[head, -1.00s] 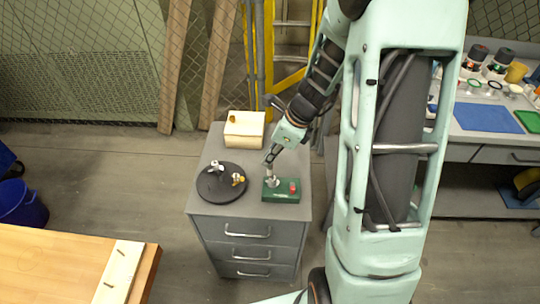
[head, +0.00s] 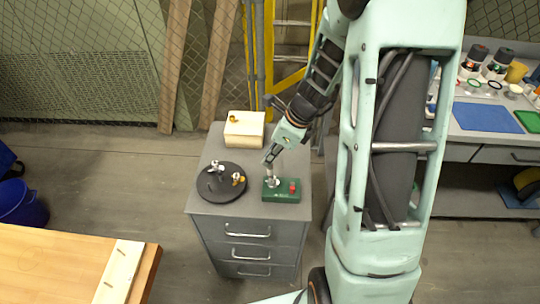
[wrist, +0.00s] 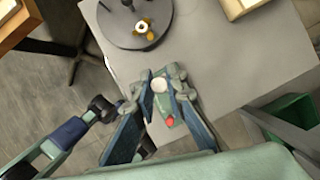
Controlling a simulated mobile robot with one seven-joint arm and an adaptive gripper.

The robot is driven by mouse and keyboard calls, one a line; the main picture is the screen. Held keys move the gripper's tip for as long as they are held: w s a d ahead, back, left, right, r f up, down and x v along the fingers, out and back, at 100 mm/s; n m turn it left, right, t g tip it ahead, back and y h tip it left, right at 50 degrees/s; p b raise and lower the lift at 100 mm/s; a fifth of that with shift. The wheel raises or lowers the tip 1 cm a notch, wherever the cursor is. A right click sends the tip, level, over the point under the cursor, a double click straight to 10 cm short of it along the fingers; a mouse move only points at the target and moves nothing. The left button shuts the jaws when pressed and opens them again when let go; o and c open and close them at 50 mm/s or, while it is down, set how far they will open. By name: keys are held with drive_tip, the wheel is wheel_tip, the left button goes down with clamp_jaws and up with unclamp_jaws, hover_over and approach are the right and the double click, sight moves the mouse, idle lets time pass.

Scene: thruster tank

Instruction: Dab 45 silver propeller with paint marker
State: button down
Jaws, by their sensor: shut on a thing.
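My gripper (head: 270,163) is over the green block (head: 287,196) on the grey cabinet. It is shut on a pale, round-topped piece that looks like the paint marker (wrist: 160,86); its lower end is at the block, and I cannot tell whether it touches. In the wrist view the fingers (wrist: 161,78) flank the piece, with the green block and its red knob (wrist: 169,121) below. A silver propeller (head: 215,167) stands on the black round plate (head: 212,194), left of my gripper. A brass-coloured propeller (head: 238,179) is on the same plate, nearer the block.
A cream box (head: 243,131) with a small brass-coloured thing on top stands at the cabinet's back. The cabinet top (head: 240,208) is clear in front. A wooden table (head: 60,265) is at front left. A workbench with blue mat (head: 486,117) is at right.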

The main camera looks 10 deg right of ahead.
drive_tip(key=shift+s, duration=0.1)
drive_tip(key=shift+r+p, duration=2.4)
drive_tip(key=shift+r, duration=0.05)
